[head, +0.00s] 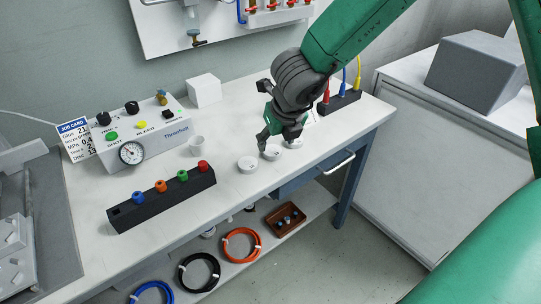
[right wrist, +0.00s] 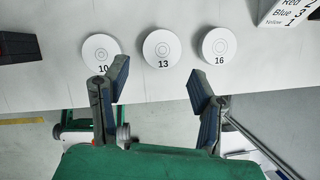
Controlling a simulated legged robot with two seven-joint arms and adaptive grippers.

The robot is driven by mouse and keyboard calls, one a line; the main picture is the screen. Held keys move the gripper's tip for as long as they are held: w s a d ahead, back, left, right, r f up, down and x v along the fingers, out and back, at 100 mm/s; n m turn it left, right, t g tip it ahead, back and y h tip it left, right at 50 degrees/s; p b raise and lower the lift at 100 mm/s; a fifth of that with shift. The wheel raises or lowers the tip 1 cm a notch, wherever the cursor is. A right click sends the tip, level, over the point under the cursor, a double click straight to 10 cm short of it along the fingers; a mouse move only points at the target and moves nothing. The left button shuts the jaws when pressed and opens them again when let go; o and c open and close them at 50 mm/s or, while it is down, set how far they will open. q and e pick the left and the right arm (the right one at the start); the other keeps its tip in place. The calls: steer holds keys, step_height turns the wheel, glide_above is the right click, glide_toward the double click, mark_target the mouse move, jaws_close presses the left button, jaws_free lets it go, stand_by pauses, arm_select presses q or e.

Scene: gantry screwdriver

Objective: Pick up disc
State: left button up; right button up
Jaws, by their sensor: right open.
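Three white discs lie in a row near the front edge of the white bench (head: 240,110). In the right wrist view they are marked 10 (right wrist: 101,51), 13 (right wrist: 162,49) and 16 (right wrist: 220,46). In the head view they show as the left disc (head: 247,164), the middle disc (head: 271,152) and the right disc (head: 296,143). My right gripper (head: 270,140) is over the bench close to the discs. In the right wrist view its fingers (right wrist: 158,82) are open and empty, with the disc marked 13 ahead of the gap between them. My left gripper is not in view.
A black block with coloured cables (head: 339,103) is right of my gripper. Hoses lie on the lower shelf (head: 215,268).

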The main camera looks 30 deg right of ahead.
mark_target(274, 152)
steer(key=shift+w+f, duration=0.1)
steer(key=shift+f, duration=0.3)
steer(key=b+x, duration=0.2)
steer(key=x, duration=0.2)
steer(key=shift+d, duration=0.15)
steer(key=shift+d+f, duration=0.1)
steer(key=shift+f, duration=0.2)
steer(key=shift+r, duration=0.1)
steer(key=c, duration=0.9)
steer(key=shift+r, duration=0.1)
steer(key=shift+c, duration=0.2)
